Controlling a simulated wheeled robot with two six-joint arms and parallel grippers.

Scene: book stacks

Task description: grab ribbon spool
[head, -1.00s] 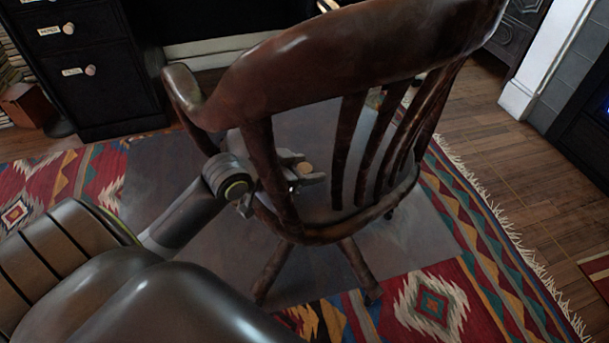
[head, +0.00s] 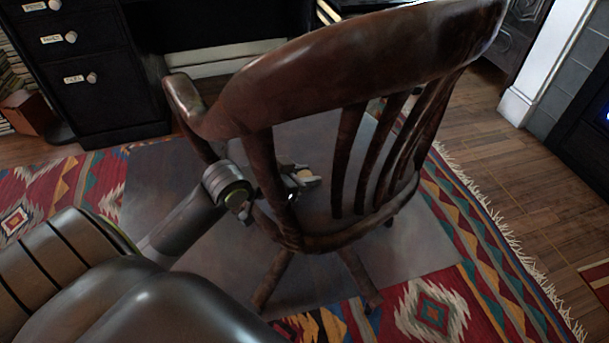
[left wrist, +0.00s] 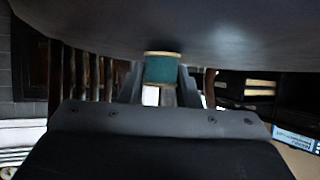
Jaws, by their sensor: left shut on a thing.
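The ribbon spool (left wrist: 161,69) shows in the left wrist view as a teal spool with a pale rim, between the fingers of my left gripper. In the head view only a small tan part of the spool (head: 303,170) shows at the fingertips. My left gripper (head: 304,179) reaches past the chair's back slats, over the seat, and is shut on the spool. A slat hides part of the gripper in the head view. My right gripper is not in view.
A dark wooden chair (head: 330,75) stands close around my left gripper, with its armrest at the left and slats at the right. A black drawer cabinet (head: 100,85) is at the back left. A patterned rug (head: 40,200) lies below, with bare wood floor (head: 540,180) at the right.

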